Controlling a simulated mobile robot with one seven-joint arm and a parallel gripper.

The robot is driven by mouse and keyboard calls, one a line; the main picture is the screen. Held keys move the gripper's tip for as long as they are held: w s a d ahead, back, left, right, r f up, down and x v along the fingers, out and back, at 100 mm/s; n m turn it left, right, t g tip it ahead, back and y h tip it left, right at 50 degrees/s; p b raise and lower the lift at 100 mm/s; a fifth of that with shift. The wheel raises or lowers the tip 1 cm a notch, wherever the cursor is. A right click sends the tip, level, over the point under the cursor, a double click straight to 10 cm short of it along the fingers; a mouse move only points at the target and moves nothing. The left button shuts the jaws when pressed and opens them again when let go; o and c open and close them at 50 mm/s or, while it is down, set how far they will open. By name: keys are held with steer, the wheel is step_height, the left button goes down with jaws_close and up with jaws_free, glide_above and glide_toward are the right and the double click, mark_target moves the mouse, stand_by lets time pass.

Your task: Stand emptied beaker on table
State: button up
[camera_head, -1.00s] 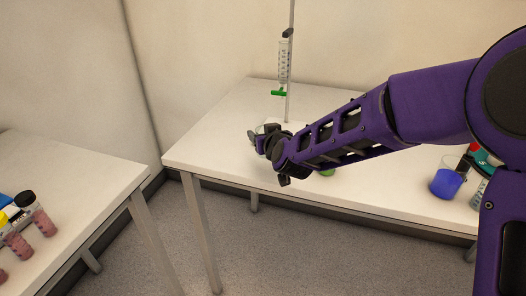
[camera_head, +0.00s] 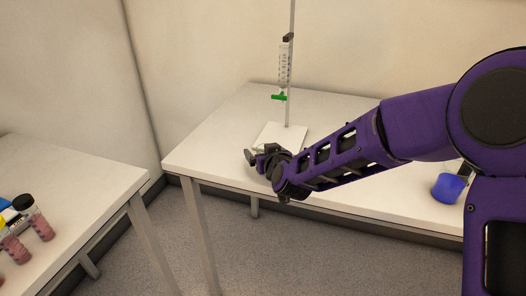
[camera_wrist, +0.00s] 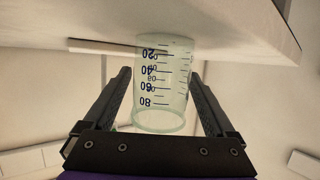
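A clear, empty-looking beaker (camera_wrist: 164,85) with blue graduation marks fills the middle of the wrist view. Its numbers appear upside down there, with the low marks toward the white table (camera_wrist: 245,28) at the top of the picture. My gripper (camera_wrist: 163,72) has one finger on each side of the beaker, with the tips close against its walls. In the head view my gripper (camera_head: 258,157) is low over the near left part of the table (camera_head: 225,128). The beaker is hard to make out there, and I cannot tell whether its base touches the table.
A stand with a white base plate (camera_head: 290,136) holds a graduated tube (camera_head: 284,65) with a green tap just behind my gripper. A beaker of blue liquid (camera_head: 448,187) stands at the right. A second table (camera_head: 85,180) with pink-filled tubes (camera_head: 42,226) is at the left.

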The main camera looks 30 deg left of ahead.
steer(key=shift+r, duration=0.2)
steer(key=p+v, duration=0.1)
steer(key=v, duration=1.1)
steer(key=shift+d, duration=0.1)
